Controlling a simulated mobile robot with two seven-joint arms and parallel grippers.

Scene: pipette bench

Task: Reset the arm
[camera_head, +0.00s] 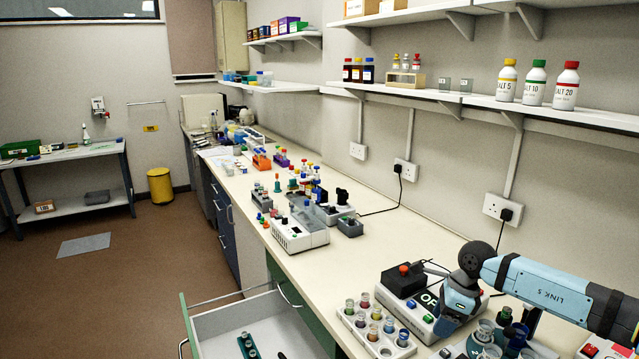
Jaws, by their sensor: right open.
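My right arm (545,288) comes in from the right edge, a light blue link with a dark grey wrist joint. My right gripper (442,322) hangs down from it over the bench, just in front of a white device (405,308) with a dark "OF" label. It is open, and I see nothing between its fingers, though the fingertips are small and partly hidden. I cannot tell whether it touches the device. My left gripper is not in view.
A white rack (352,318) with several coloured vials stands left of the gripper. Dark-capped jars (485,330) stand close at its right. An open drawer (215,325) juts out from the bench at lower left. The bench middle (375,235) is clear. A bottle shelf (480,100) runs above.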

